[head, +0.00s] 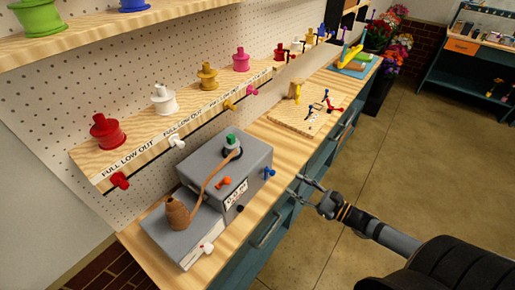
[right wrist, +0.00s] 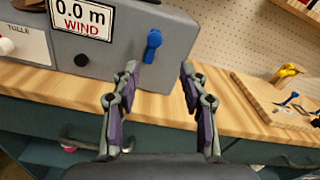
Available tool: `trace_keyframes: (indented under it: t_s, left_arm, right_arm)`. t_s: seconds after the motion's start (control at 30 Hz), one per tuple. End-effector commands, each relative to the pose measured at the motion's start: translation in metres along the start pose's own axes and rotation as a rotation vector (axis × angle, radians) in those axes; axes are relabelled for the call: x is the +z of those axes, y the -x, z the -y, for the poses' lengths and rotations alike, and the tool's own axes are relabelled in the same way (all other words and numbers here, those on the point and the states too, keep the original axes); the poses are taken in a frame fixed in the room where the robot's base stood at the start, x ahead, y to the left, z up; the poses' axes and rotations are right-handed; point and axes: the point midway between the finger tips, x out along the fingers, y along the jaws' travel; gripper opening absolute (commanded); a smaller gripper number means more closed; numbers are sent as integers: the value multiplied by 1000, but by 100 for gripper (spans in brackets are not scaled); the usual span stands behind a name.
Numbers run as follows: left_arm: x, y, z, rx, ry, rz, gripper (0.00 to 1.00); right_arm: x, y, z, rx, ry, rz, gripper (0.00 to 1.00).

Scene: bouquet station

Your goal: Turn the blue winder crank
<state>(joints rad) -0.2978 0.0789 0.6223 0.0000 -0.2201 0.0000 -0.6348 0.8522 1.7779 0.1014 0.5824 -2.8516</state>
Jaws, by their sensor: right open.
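The blue winder crank (head: 269,173) sticks out from the front face of the grey winder box (head: 206,158), near its right end. In the right wrist view the crank (right wrist: 152,45) is upright, with its rounded end at the top, beside a "0.0 m WIND" label (right wrist: 82,18). My right gripper (head: 298,185) is open and empty, just in front of and to the right of the crank. In the right wrist view its fingertips (right wrist: 158,70) are spread below the crank, which lies nearer the left finger. Contact cannot be told. My left gripper is out of view.
The winder stands on a wooden bench (head: 262,134) above teal drawers with handles. A wooden board (head: 300,118) with small tools lies right. Open floor lies in front.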

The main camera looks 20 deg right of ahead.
Motion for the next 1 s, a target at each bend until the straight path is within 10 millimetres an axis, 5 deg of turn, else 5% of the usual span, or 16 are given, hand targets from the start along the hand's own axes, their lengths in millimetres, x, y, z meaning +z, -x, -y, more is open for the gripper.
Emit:
trace_keyframes:
  t_s: [0.27, 0.63, 1.0]
  left_arm:
    - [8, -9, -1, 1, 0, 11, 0]
    - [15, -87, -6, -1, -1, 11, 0]
    - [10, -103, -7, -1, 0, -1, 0]
  right_arm:
    - [4, -10, -4, 12, 40, 19, 44]
    - [-4, -80, -7, 11, 42, 17, 44]
    - [5, -104, -4, 11, 37, 13, 44]
